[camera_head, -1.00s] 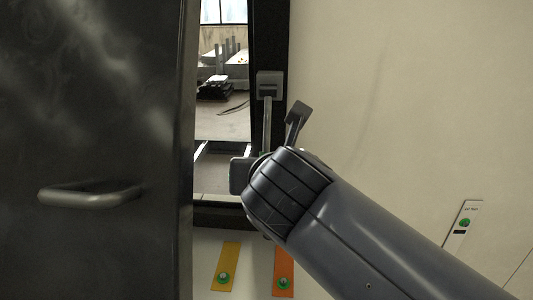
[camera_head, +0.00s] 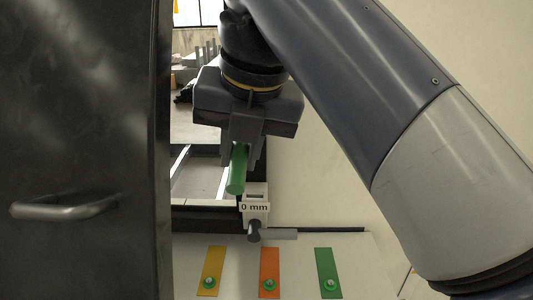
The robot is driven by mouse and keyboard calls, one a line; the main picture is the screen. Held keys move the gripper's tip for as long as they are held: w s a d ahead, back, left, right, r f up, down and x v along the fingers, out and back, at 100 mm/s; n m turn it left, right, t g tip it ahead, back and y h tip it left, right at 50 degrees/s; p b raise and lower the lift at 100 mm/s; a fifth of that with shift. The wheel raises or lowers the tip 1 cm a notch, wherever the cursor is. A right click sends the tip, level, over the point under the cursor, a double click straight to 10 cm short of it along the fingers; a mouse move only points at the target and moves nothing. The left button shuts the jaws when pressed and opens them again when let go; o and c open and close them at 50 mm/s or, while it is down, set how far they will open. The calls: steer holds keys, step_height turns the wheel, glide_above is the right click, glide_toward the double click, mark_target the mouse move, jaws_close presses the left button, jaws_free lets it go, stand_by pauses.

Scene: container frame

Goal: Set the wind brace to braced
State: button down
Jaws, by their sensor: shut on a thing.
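My gripper (camera_head: 245,150) hangs down in front of the dark frame, at the centre of the head view. Its jaws are shut on a green rod (camera_head: 237,172), which slants down and sticks out below the fingers. The green rod looks like a handle, but I cannot tell for sure that it belongs to the wind brace. Just below it is a light grey fitting (camera_head: 256,212) with a "0 mm" label and a dark round peg under it. The jaws and palm hide the upper end of the rod.
A dark door (camera_head: 75,120) with a bar handle (camera_head: 65,208) stands close on the left. Yellow (camera_head: 211,270), orange (camera_head: 269,272) and green (camera_head: 328,272) strips with green knobs lie below on a pale panel. A pale wall (camera_head: 330,190) is behind my arm on the right.

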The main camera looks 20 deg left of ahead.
steer(key=shift+s+r+g, duration=0.15)
steer(key=shift+r+g, duration=0.45)
steer(key=shift+r, duration=0.3)
steer(key=c, duration=1.3)
jaws_free()
steer(key=shift+c, duration=0.2)
steer(key=shift+f, duration=0.2)
